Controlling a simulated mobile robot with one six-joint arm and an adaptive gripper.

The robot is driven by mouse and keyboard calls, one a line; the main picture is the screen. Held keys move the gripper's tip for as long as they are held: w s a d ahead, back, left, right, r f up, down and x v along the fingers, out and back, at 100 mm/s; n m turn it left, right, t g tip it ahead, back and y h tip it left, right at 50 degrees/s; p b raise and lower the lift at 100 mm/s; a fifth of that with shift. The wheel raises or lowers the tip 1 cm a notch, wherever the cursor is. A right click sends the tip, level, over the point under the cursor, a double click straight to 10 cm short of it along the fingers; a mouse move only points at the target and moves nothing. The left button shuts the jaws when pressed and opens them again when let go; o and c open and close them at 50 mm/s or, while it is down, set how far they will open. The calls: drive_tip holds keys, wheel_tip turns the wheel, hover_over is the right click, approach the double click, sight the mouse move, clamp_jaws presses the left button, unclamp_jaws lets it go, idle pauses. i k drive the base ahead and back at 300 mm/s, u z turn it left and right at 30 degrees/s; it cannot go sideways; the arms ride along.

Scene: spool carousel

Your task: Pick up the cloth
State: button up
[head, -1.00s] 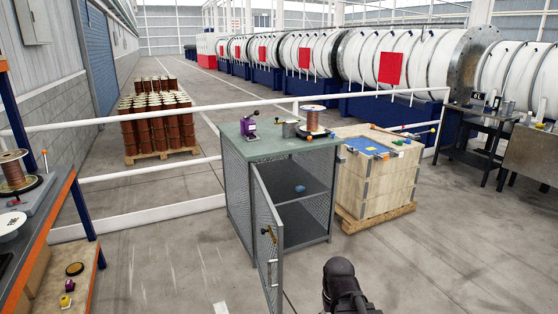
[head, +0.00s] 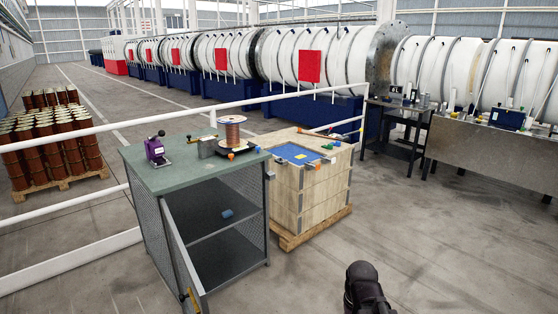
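No thing is plain to see as a cloth. A small blue item (head: 227,214) lies on the shelf inside the open grey mesh cabinet (head: 166,219); it is too small to tell if it is cloth. A flat blue sheet (head: 298,153) with a yellow patch lies on top of the wooden crate (head: 325,195); I cannot tell its material. A black part of my own arm shows at the bottom edge, right of centre, well apart from both. My gripper's fingers are not in view.
The cabinet's green top holds a purple tool (head: 155,150) and a copper spool (head: 233,132). Its door (head: 183,262) hangs open toward me. A white railing (head: 78,202) runs behind. Workbenches (head: 487,147) stand at right. The floor at front right is clear.

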sight(228, 214)
drive_tip(key=z, duration=0.35)
drive_tip(key=i, duration=1.85)
drive_tip(key=u, duration=0.4)
drive_tip(key=i, duration=0.75)
drive_tip(key=u, duration=0.95)
drive_tip(key=i, duration=0.85)
drive_tip(key=u, duration=0.45)
